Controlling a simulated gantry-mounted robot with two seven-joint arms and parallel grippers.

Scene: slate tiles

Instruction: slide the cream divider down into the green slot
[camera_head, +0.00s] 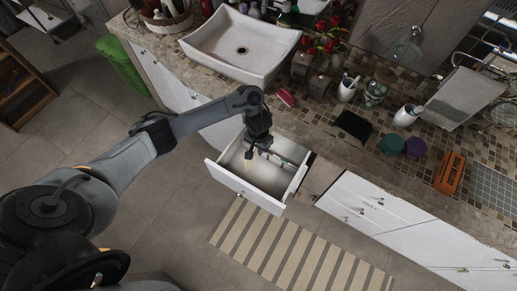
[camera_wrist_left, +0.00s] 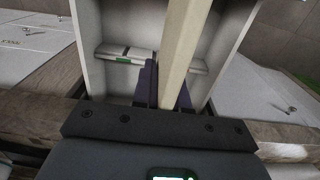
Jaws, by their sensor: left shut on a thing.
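The cream divider (camera_wrist_left: 183,40) is a long pale strip in the left wrist view, running from between my fingers to the top edge. My left gripper (camera_wrist_left: 167,90) is shut on it, with dark purple fingers on either side. In the head view my left gripper (camera_head: 250,152) is over the open white drawer (camera_head: 238,187). The green slot (camera_wrist_left: 123,60) shows as a small green mark on a pale crosspiece inside the drawer, left of the divider. A green strip (camera_head: 285,158) also shows inside the drawer in the head view. The divider's far end is cut off by the wrist view's edge.
The counter above the drawer holds a white sink (camera_head: 215,50), a white cup (camera_head: 347,90), a black cloth or pad (camera_head: 353,126) and an orange box (camera_head: 450,173). A striped rug (camera_head: 290,250) lies on the floor in front of the drawer.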

